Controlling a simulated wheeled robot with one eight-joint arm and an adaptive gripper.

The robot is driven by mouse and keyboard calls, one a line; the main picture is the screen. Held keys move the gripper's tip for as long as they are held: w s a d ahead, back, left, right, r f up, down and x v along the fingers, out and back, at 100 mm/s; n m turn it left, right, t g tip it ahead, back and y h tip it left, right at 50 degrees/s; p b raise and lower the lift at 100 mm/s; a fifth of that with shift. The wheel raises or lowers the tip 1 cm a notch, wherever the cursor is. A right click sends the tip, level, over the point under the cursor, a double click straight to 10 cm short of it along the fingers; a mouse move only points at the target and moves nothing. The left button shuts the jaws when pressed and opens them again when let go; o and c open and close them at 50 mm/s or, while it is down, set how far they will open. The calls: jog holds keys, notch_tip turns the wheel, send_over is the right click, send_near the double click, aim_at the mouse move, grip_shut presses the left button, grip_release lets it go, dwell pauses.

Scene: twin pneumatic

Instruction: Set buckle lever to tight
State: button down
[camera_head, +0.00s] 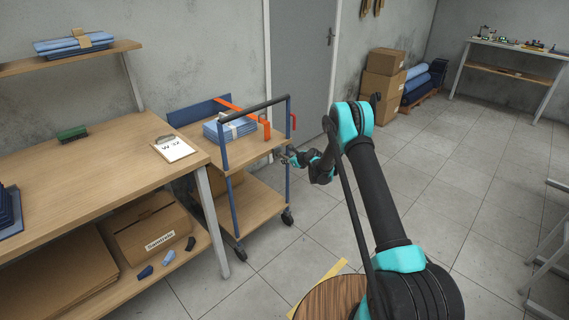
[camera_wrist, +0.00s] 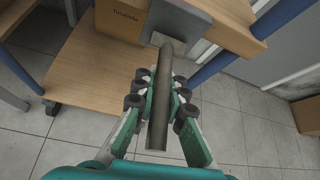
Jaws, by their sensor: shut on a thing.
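The buckle lever (camera_wrist: 162,102) is a grey-brown bar in the wrist view. It runs from a grey buckle block (camera_wrist: 181,24) on the edge of the cart's upper shelf back toward the camera. My gripper (camera_wrist: 162,88) is shut on the lever, with its green, black-padded fingers on both sides. In the head view my gripper (camera_head: 289,158) is at the cart's right edge, and the lever is too small to make out there. An orange strap (camera_head: 229,105) lies over the cart's upper shelf.
The cart (camera_head: 262,205) has blue posts and wooden shelves; blue folded cloth (camera_head: 229,129) lies on top. A wooden workbench (camera_head: 90,182) with a clipboard (camera_head: 174,149) stands to its left. A grey door (camera_head: 300,55) is behind. Tiled floor to the right of the cart is clear.

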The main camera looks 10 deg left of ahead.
jog(key=shift+s+d+r+g+h, duration=0.1)
jog(key=shift+r+g+h, duration=0.3)
jog(key=shift+g+h, duration=0.4)
jog(key=shift+r+g+h, duration=0.4)
jog(key=shift+g+h, duration=0.2)
jog(key=shift+h, duration=0.3)
jog(key=c, duration=1.5)
grip_release()
jog(key=shift+c, duration=0.2)
jog(key=shift+r, duration=0.15)
jog(key=v, duration=1.2)
